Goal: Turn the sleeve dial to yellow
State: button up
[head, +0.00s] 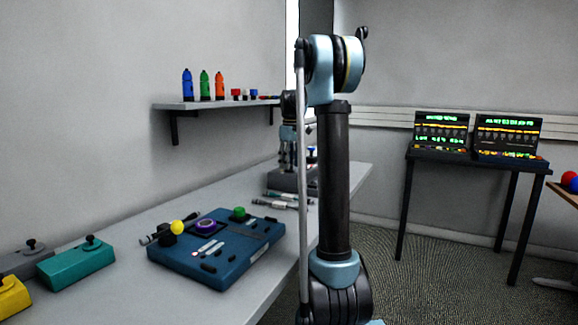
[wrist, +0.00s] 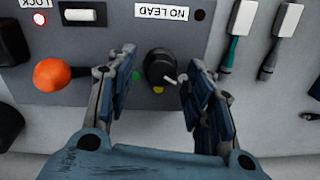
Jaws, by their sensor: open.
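The sleeve dial (wrist: 160,66) is a black round knob with a pale pointer, set on a grey panel (wrist: 102,35). The pointer is turned toward the lower right of the wrist view. A yellow mark (wrist: 158,90) lies just below the dial, and a green mark (wrist: 136,76) lies at its lower left. My gripper (wrist: 161,72) is open, with one finger on each side of the dial. I cannot tell whether either finger touches it. In the head view my gripper is down over a dark grey box (head: 287,181), and the dial is hidden there.
Cable connectors (wrist: 238,28) lie right of the panel. A blue box (head: 226,268) stands nearer on the bench.

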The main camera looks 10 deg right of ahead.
jog(key=shift+f, duration=0.35)
jog(key=shift+c, duration=0.6)
jog(key=c, duration=1)
jog(key=shift+o, duration=0.2)
jog(key=shift+m, duration=0.3)
jog(key=m, duration=1.1)
jog(key=shift+s, duration=0.1)
